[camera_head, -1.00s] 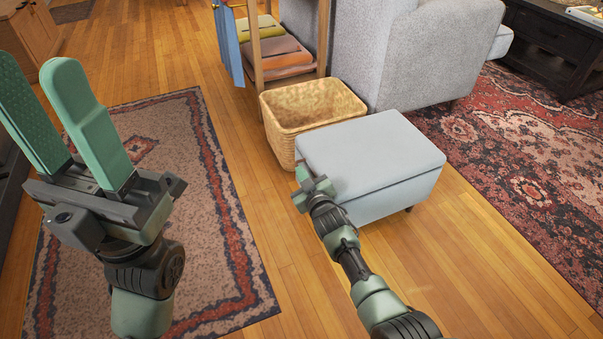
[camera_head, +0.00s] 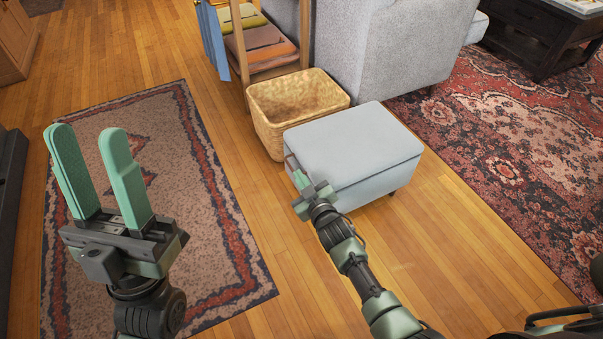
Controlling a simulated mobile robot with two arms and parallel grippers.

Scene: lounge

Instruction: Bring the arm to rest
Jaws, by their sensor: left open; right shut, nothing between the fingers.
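My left gripper (camera_head: 97,172) is at the left, fingers pointing up, open and empty above the patterned rug. My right gripper (camera_head: 294,168) is near the middle, shut and empty. Its fingertips are at the left front side of the grey-blue ottoman (camera_head: 356,145); I cannot tell whether they touch it. The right arm reaches in from the lower right. The ottoman's lid looks closed.
A wicker basket (camera_head: 298,103) stands just behind the ottoman. A wooden rack (camera_head: 240,50) with folded cloths and a grey armchair (camera_head: 400,50) are beyond. Rugs lie at left (camera_head: 150,130) and right (camera_head: 500,150). Wood floor (camera_head: 450,240) is clear in front of the ottoman.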

